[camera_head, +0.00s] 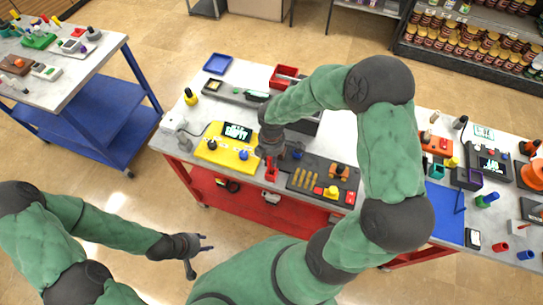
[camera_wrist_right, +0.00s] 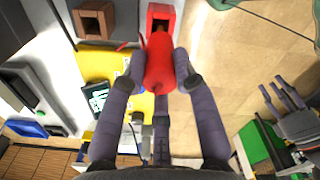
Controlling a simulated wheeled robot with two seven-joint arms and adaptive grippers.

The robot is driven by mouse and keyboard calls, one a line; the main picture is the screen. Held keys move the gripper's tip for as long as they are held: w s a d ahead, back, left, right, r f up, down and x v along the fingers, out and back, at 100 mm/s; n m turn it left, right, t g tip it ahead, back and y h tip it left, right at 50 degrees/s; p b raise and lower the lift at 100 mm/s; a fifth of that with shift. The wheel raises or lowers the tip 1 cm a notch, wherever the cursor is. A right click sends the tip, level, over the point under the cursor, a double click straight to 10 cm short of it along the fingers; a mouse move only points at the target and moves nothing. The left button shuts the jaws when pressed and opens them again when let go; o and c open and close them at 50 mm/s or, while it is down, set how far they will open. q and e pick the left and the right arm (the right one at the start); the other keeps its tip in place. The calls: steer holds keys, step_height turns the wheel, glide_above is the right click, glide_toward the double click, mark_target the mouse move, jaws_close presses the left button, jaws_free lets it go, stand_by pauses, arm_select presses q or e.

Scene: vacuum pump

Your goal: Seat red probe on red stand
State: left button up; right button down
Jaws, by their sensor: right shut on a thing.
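My right gripper (camera_head: 270,155) is over the front part of the worktable, beside the yellow device. In the right wrist view its fingers (camera_wrist_right: 160,80) are shut on the red probe (camera_wrist_right: 158,65). The probe's far end overlaps the square red stand (camera_wrist_right: 161,12), which has a dark opening. I cannot tell whether the probe touches the stand or enters it. In the head view the stand (camera_head: 271,173) shows as a small red block just below the gripper, and the probe is mostly hidden there. My left gripper (camera_head: 203,256) is open and empty, in front of the table.
The yellow device (camera_head: 215,158) with a screen stands left of the stand. A dark tray (camera_head: 310,171) with small parts lies to the right. A brown square stand (camera_wrist_right: 95,20) is near the red one in the wrist view. A blue tray (camera_head: 217,63) lies at the back left.

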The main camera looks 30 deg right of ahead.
steer(key=shift+f+b, duration=1.7)
steer(key=shift+f, duration=0.55)
stand_by(0.9)
steer(key=c, duration=0.9)
jaws_free()
steer(key=shift+r, duration=0.15)
steer(key=shift+r+p, duration=3.75)
steer(key=shift+r, duration=0.7)
steer(key=shift+f, duration=0.1)
